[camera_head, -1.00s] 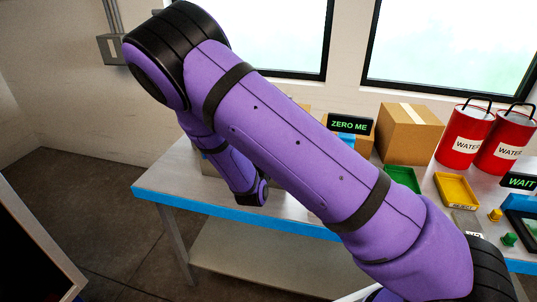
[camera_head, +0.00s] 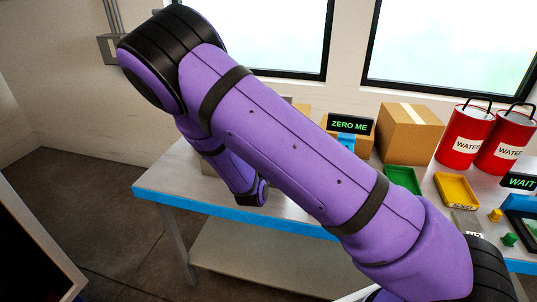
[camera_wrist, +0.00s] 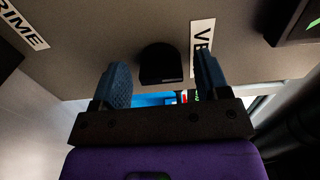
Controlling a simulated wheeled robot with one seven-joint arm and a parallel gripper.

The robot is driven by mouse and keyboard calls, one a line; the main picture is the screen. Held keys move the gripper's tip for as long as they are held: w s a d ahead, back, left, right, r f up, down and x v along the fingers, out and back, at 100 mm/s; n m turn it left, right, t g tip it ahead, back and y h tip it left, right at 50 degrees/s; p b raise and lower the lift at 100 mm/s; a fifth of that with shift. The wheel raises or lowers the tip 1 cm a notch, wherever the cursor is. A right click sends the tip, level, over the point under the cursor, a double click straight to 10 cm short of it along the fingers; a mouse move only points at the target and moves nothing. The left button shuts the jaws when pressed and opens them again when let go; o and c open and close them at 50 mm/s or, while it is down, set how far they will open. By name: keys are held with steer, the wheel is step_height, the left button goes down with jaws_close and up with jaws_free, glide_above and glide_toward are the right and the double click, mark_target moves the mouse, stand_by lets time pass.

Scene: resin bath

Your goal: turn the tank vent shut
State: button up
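My gripper (camera_wrist: 161,66) is open, with one blue finger on each side of the knob. I cannot tell whether either finger touches it. In the head view the knob and my gripper's fingers are hidden.
A label ending in "RIME" (camera_wrist: 24,24) is at the panel's upper left. In the head view a blue-edged table (camera_head: 165,187) carries a "ZERO ME" sign (camera_head: 348,125), a cardboard box (camera_head: 408,138), a green tray (camera_head: 402,180), a yellow tray (camera_head: 455,188) and red water cans (camera_head: 468,128).

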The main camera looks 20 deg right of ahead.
steer(key=v, duration=1)
steer(key=shift+s+a, duration=0.25)
steer(key=shift+s, duration=0.1)
steer(key=s+d+r+m+g+h, duration=0.1)
steer(key=s+d+r+m+g, duration=0.55)
steer(key=m, duration=0.65)
steer(key=s+d+r+m+g, duration=0.4)
steer(key=d+r+m+g, duration=0.4)
steer(key=m, duration=0.4)
steer(key=s+a+r+m+t+y, duration=0.1)
steer(key=s+r+m+t+y, duration=0.4)
steer(key=s+r+m+y, duration=0.6)
steer(key=s+r+m, duration=0.4)
steer(key=s+m, duration=0.1)
steer(key=m, duration=0.6)
steer(key=shift+s+a+r, duration=0.2)
steer(key=shift+a+r, duration=0.2)
